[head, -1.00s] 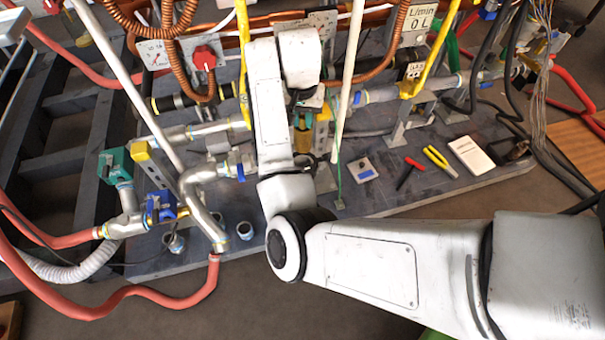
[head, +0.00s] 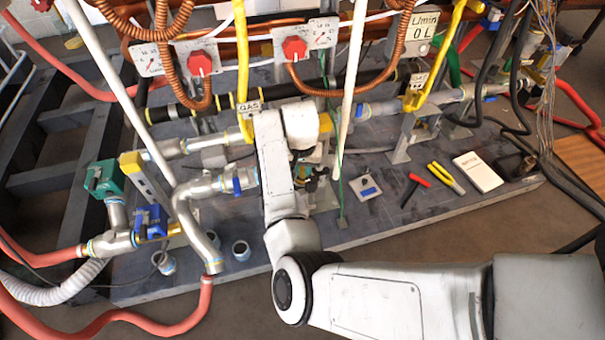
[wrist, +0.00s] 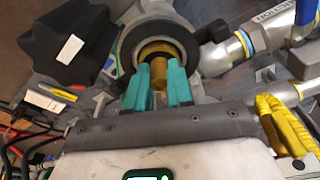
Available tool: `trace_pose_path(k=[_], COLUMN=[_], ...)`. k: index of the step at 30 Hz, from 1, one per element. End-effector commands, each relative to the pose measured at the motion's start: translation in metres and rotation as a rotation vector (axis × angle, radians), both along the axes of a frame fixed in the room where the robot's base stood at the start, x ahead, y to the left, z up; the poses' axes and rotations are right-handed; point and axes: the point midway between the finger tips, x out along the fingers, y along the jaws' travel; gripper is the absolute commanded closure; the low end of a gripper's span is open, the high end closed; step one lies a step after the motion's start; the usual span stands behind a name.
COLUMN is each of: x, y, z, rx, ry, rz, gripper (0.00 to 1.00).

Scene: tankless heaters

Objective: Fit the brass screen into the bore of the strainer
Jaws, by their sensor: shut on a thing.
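In the wrist view, my gripper (wrist: 160,88) has two teal fingers shut on the brass screen (wrist: 158,73), a small yellow-brown cylinder. The strainer (wrist: 126,52) is a grey round body with a dark ring around its open bore, just beyond the fingertips. The screen's far end lines up with the bore and overlaps it in the picture. I cannot tell how deep it sits, or whether it touches the wall. In the head view, my arm hides the fingers, the screen and most of the strainer.
A black knob-like part (wrist: 68,45) stands close left of the strainer, and a silver pipe (wrist: 222,55) lies close right. In the head view, a white pole (head: 348,95) rises beside my wrist. Red-handled (head: 420,180) and yellow-handled (head: 445,178) tools lie on the board at right.

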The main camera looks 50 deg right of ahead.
Motion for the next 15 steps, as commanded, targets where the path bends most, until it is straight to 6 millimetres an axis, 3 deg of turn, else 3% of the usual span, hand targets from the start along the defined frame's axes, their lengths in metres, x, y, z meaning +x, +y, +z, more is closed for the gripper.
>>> trace_pose_path(k=[2, 13, 14, 15], x=[0.0005, 0.0002, 0.0003, 0.0003], y=[0.0002, 0.0000, 0.0001, 0.0001], z=[-0.0089, -0.0108, -0.0108, -0.0107], rx=[-0.001, -0.001, -0.001, -0.001], ry=[-0.001, 0.000, -0.001, -0.001], rz=[0.000, 0.001, 0.000, 0.000], gripper=[1.00, 1.00, 0.76, 0.72])
